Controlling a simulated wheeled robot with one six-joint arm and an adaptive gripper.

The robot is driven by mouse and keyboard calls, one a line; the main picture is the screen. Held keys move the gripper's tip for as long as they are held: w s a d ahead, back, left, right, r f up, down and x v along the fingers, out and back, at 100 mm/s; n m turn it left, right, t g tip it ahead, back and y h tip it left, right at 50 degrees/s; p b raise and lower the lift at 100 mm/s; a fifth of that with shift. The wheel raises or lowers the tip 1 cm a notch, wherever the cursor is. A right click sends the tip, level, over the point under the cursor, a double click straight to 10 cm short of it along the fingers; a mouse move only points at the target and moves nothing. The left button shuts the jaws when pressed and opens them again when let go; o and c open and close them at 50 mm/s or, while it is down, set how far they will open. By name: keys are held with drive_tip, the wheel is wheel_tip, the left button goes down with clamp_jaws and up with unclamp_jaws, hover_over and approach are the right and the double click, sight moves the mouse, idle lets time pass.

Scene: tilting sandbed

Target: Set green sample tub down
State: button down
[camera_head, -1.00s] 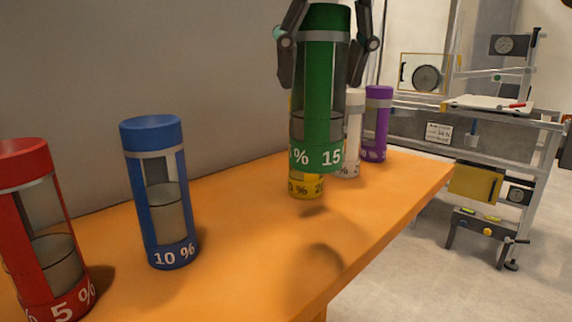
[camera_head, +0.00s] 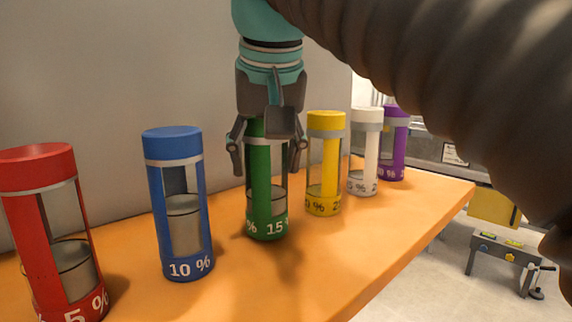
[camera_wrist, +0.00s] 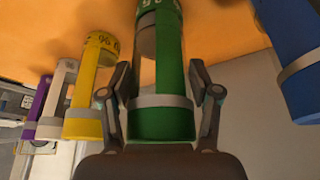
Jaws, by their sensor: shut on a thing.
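The green sample tub (camera_head: 259,185), marked 15 %, stands upright over the orange shelf (camera_head: 225,280), between the blue and yellow tubs. My gripper (camera_head: 266,158) comes down from above, with its fingers shut around the tub's upper part. The tub's base is at or very near the shelf surface; I cannot tell for sure that it touches. In the wrist view the green tub (camera_wrist: 166,120) sits between the two fingers, with its grey band near them. The tub's cap is partly hidden by my gripper in the head view.
A blue tub (camera_head: 172,146) and a red tub (camera_head: 38,165) stand to the left. A yellow tub (camera_head: 327,125), a white tub (camera_head: 366,118) and a purple tub (camera_head: 397,140) stand to the right. Gaps separate the green tub from its neighbours. A grey wall runs behind.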

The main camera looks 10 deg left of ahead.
drive_tip(key=shift+f, duration=0.25)
drive_tip(key=shift+c, duration=1.2)
unclamp_jaws()
drive_tip(key=shift+s+r, duration=0.1)
drive_tip(key=shift+r, duration=0.45)
drive_tip(key=p+v, duration=0.1)
drive_tip(key=v, duration=0.5)
drive_tip(key=shift+s+r+p, duration=0.2)
drive_tip(key=shift+r+p, duration=0.15)
drive_tip(key=shift+p, duration=0.05)
drive_tip(key=shift+d, duration=0.15)
